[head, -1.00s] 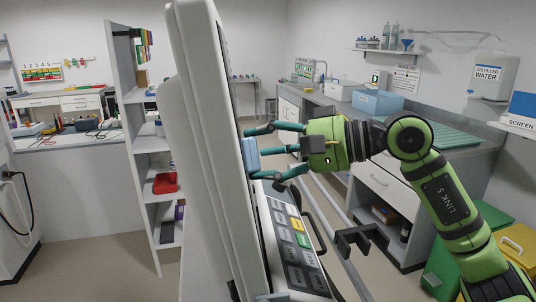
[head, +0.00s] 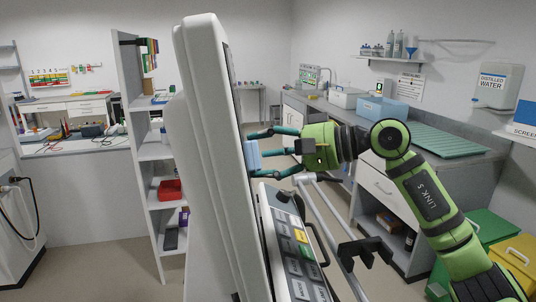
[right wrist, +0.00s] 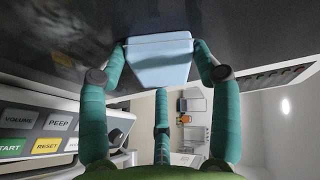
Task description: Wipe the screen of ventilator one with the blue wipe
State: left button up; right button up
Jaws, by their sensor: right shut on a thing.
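Ventilator one (head: 205,150) stands close in the head view, seen nearly edge-on, with its screen facing right. In the right wrist view the dark, glossy screen (right wrist: 60,50) fills the top. My right gripper (head: 262,153) is shut on the blue wipe (head: 252,156), a light blue pad. Its fingers also show in the right wrist view, two at the sides of the wipe (right wrist: 160,68) and one below. The wipe's far edge lies at the screen and appears to touch it; the exact contact is hidden. My left gripper is not in view.
The button panel (head: 293,245) juts out below the screen, with a knob (right wrist: 115,137) at its edge. A grey rail (head: 330,235) with a dark clamp (head: 365,250) runs right of it. A counter (head: 450,150) stands behind my right arm. A shelf unit (head: 150,180) stands left.

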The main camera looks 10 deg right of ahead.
jog(key=shift+s+d+r+b, duration=0.1)
jog(key=shift+d+r+b, duration=0.1)
jog(key=shift+d, duration=0.75)
jog(key=shift+s+d+r+b, duration=0.1)
jog(key=shift+s+d+b, duration=0.1)
jog(key=shift+d, duration=0.8)
jog(key=shift+s+d+r+b, duration=0.1)
jog(key=shift+d+b, duration=0.1)
jog(key=shift+d, duration=0.75)
jog(key=shift+w, duration=0.1)
jog(key=d, duration=0.3)
jog(key=shift+s+r, duration=0.2)
